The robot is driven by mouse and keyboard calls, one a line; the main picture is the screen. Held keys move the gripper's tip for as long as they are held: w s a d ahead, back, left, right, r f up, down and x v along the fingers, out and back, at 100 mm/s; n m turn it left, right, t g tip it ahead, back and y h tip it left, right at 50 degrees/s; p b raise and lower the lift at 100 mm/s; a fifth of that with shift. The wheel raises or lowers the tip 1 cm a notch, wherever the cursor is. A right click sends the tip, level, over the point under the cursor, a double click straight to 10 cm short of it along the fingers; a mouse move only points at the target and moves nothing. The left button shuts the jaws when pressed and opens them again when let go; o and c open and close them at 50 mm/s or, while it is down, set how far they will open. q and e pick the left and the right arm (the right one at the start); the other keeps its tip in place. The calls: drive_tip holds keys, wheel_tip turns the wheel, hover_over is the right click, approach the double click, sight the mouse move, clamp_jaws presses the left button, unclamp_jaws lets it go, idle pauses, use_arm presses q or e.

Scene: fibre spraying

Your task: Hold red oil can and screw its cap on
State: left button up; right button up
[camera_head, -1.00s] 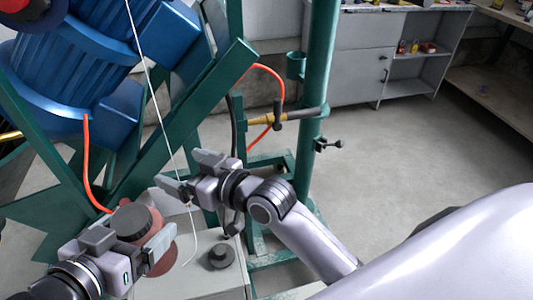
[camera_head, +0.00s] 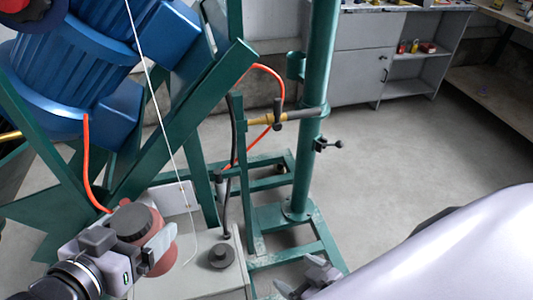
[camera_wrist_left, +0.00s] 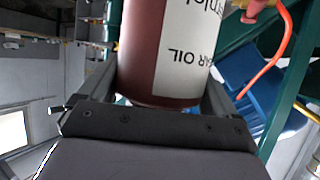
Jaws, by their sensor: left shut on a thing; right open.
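The red oil can (camera_head: 164,258) stands at the lower left of the head view, with a wide dark round cap (camera_head: 131,222) on its top. How tightly the cap sits cannot be told. My left gripper (camera_head: 140,246) is shut on the can, one finger on each side. In the left wrist view the can (camera_wrist_left: 143,52) shows dark red with a white label reading "OIL", upside down, between the two fingers. My right gripper (camera_head: 302,280) is open and empty at the bottom middle, well away from the can and partly hidden by my arm.
A green steel frame (camera_head: 318,110) and a blue machine (camera_head: 70,75) rise behind. A thin white cord hangs down near the can. Floor at right is clear.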

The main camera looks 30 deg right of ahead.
idle(0.6)
use_arm(q)
drive_tip(key=a+f+n+t+y+b, duration=0.3)
drive_tip(key=a+n+y, duration=0.4)
drive_tip(key=a, duration=0.7)
drive_tip(key=s+d+f+m+h+b, duration=0.1)
drive_tip(key=s+d+f+b, duration=0.1)
drive_tip(key=s+f, duration=0.3)
drive_tip(key=s+d+f+m+h+b, duration=0.2)
drive_tip(key=s+f+b, duration=0.3)
drive_tip(key=f, duration=0.4)
drive_tip(key=shift+d+f+g+h, duration=0.15)
drive_tip(key=shift+d+g+h, duration=0.2)
drive_tip(key=shift+d, duration=0.45)
drive_tip(key=w+d+f, duration=0.1)
drive_tip(key=w+d, duration=0.1)
drive_tip(key=w, duration=0.7)
drive_tip(key=w+d+f+b, duration=0.1)
drive_tip(key=w+f, duration=0.1)
drive_tip(key=w, duration=0.8)
drive_tip(key=shift+d, duration=0.4)
